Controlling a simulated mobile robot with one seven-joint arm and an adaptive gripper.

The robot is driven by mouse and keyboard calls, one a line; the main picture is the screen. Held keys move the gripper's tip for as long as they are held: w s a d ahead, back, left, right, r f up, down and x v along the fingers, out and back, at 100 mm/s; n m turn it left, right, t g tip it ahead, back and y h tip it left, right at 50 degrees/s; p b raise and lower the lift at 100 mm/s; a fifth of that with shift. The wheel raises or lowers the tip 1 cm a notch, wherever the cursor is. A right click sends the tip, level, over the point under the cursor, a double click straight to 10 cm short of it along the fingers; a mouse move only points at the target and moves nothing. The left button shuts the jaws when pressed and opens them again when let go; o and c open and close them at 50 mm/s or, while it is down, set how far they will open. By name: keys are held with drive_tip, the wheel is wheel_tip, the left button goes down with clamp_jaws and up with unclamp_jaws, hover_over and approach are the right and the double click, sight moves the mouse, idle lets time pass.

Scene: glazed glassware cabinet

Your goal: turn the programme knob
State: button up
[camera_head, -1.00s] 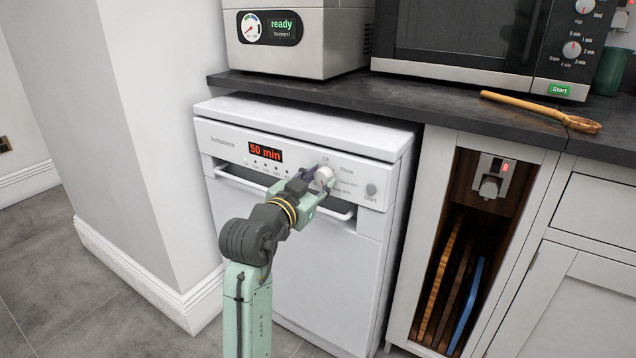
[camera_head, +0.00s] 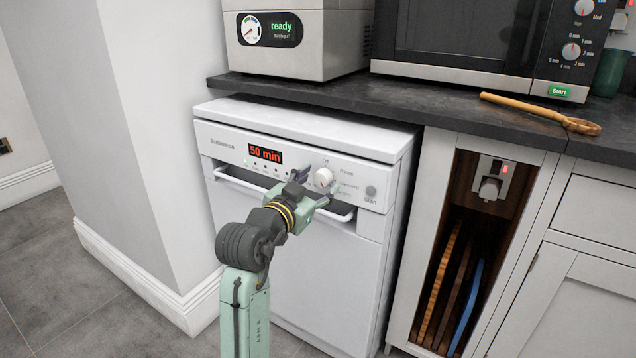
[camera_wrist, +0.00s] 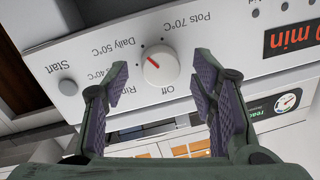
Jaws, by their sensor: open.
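The programme knob (camera_head: 324,177) is a round white dial on the dishwasher's front panel. In the wrist view, which shows the panel upside down, the knob (camera_wrist: 160,66) has a red pointer slanting to the upper left, towards the side of the "Daily 50°C" label. My gripper (camera_head: 314,185) is open in front of the panel. In the wrist view its two fingers (camera_wrist: 160,76) stand on either side of the knob with clear gaps, not gripping it. The dishwasher (camera_head: 300,250) has a red display (camera_head: 265,153) reading "50 min".
A start button (camera_head: 371,190) is right of the knob. A bar handle (camera_head: 245,182) crosses the door below the panel. The dark worktop (camera_head: 400,108) overhangs above, carrying a microwave (camera_head: 460,45), a boxy appliance (camera_head: 295,55) and a wooden spoon (camera_head: 535,110). A white wall stands at left.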

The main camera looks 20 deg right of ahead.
drive_tip(key=v, duration=1.1)
